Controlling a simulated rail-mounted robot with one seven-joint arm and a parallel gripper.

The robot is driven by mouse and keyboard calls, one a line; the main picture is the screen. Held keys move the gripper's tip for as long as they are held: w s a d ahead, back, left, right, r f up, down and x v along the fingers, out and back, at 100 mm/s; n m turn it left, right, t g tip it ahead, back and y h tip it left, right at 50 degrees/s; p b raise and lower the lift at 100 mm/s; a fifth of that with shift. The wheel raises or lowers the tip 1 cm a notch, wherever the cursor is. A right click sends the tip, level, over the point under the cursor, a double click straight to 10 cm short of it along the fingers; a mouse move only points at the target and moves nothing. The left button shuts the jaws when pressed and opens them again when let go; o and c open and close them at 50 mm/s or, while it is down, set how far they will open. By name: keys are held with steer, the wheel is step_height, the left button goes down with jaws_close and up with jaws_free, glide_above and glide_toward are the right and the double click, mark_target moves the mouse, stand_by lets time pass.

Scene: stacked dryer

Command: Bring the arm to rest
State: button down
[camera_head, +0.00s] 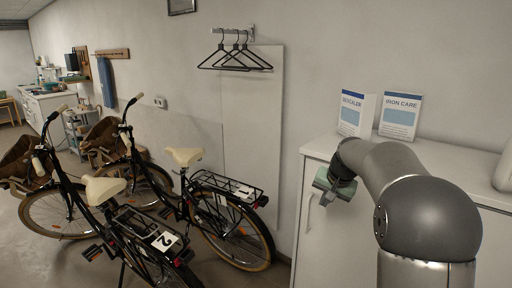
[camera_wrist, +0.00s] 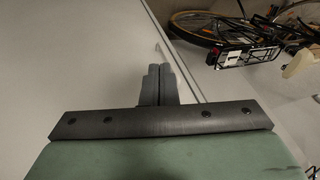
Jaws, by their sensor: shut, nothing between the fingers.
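My arm reaches out at the right of the head view, bent over in front of a white cabinet (camera_head: 340,228). My gripper shows at its end as a greenish block beside the cabinet's front, near its upper left corner and its handle (camera_head: 308,211). In the wrist view my gripper (camera_wrist: 158,70) has its two grey fingers together, with nothing between them. A pale flat surface, seemingly the cabinet front, fills the left of that view. Whether the fingers touch it cannot be told.
Two boxes, one marked "IRON CARE" (camera_head: 400,117), stand on the cabinet top. Two bicycles stand left of the cabinet, the nearer to it marked 1 (camera_head: 243,190) and the other marked 2 (camera_head: 165,241). Black hangers (camera_head: 236,57) hang on the wall. Some floor is clear between.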

steer(key=s+a+f+n+g, duration=0.1)
steer(key=s+a+f+n, duration=0.1)
steer(key=s, duration=1.1)
steer(key=s+a+f+n+g, duration=0.1)
steer(key=s+a+f, duration=0.3)
steer(key=s, duration=0.9)
steer(key=s+a+f+n+g+h, duration=0.1)
steer(key=s+a+f+n+g, duration=0.1)
steer(key=s, duration=1.1)
steer(key=shift+s+a+f+n, duration=0.15)
steer(key=shift+a+f+n, duration=0.2)
steer(key=shift+f, duration=0.45)
